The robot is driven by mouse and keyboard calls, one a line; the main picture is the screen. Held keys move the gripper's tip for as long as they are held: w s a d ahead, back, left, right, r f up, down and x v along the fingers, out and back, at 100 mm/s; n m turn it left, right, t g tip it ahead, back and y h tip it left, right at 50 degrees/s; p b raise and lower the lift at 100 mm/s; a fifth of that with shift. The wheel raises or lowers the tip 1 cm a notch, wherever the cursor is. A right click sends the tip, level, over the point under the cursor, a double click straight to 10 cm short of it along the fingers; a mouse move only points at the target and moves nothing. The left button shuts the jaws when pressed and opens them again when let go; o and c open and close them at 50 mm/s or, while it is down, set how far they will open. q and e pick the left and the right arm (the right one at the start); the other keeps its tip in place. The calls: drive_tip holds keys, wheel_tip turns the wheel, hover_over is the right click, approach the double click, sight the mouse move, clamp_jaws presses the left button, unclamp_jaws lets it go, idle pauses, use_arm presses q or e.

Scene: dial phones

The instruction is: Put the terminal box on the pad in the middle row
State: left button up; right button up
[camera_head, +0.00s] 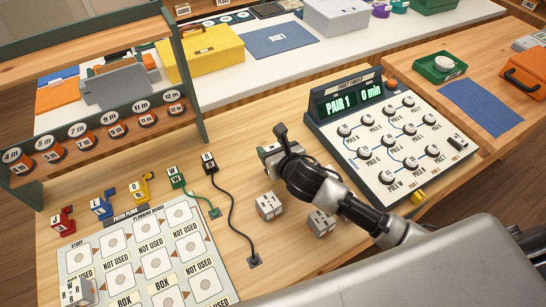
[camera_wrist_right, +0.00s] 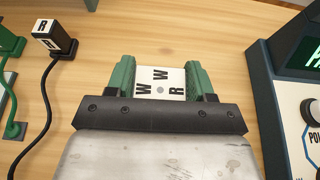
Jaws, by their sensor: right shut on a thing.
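My right gripper (camera_head: 270,152) is low over the wooden table, left of the phone tester. In the right wrist view its green fingers are shut on a white terminal box (camera_wrist_right: 160,84), whose top reads W, W and R. I cannot tell if this box touches the table. The planning board (camera_head: 62,262) lies at the lower left with rows of round pads; a middle pad (camera_head: 155,250) is bare. Two grey-white boxes, one left (camera_head: 268,206) and one right (camera_head: 319,223), stand near my right arm. My left gripper is not in view.
The phone tester (camera_head: 390,140) reads PAIR 1, 0 min. Several coloured, lettered plugs line the board's upper edge; a black plug (camera_head: 208,162) has a cable crossing the table between board and gripper. A green rack (camera_head: 95,145) stands at the left.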

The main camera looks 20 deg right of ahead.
drive_tip(key=shift+f, duration=1.7)
drive_tip(key=shift+s+f, duration=0.1)
drive_tip(key=o, duration=0.9)
drive_tip(key=shift+o, duration=0.2)
